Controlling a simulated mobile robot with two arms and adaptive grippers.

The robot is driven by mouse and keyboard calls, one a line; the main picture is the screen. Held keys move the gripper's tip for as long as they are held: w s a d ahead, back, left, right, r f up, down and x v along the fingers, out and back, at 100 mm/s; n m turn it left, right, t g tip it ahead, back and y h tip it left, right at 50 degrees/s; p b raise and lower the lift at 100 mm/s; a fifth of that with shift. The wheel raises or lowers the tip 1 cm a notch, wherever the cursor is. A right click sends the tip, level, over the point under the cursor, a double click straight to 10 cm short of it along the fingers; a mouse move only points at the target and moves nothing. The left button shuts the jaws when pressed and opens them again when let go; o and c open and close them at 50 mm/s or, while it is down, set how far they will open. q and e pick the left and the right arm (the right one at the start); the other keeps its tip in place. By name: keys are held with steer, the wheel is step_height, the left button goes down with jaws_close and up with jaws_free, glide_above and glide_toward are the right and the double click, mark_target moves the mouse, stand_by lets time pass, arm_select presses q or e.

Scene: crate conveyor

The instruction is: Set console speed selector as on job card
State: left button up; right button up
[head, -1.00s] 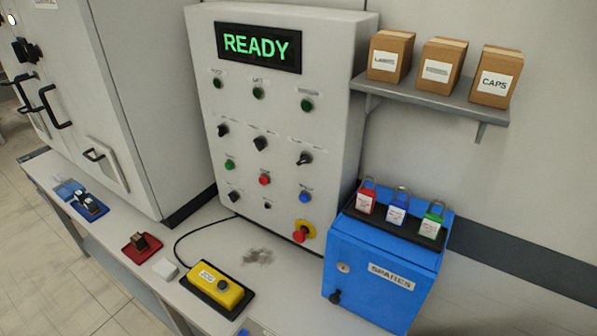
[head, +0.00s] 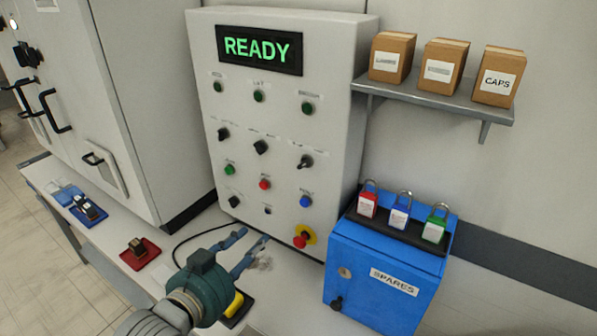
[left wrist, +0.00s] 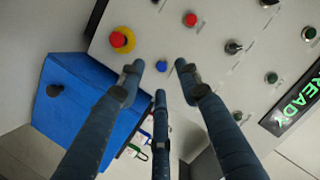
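The grey console (head: 330,130) has a green READY display (head: 259,50). Black selector knobs form its middle row: left (head: 223,134), middle (head: 260,146) and right (head: 304,161). Another black knob (head: 234,201) is at lower left. The labels are too small to read, so I cannot tell which sets speed. My left gripper (head: 252,239) is open and empty, in front of the console's lower edge. In the left wrist view its spread fingers (left wrist: 161,76) point toward the panel, near the blue button (left wrist: 182,65); a black knob (left wrist: 233,47) shows beyond. My right gripper is not in view.
A red emergency stop (head: 302,239) is low on the console. The blue SPARES box (head: 375,285) with several padlocks stands at its right. A shelf (head: 440,100) with cartons is above. Red (head: 140,254) and blue trays lie left. My arm mostly hides a yellow control box (head: 236,303).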

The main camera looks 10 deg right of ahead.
mark_target(304, 164)
arm_select(q)
steer(key=w+d+r+m+h, duration=0.3)
steer(key=d+r+m+h, duration=0.15)
steer(key=r, duration=0.45)
steer(key=p+x, duration=0.2)
steer(key=x, duration=0.9)
steer(key=shift+r+t, duration=0.3)
steer(key=shift+d+m+y, duration=0.15)
steer(key=shift+m+y, duration=0.1)
jaws_close()
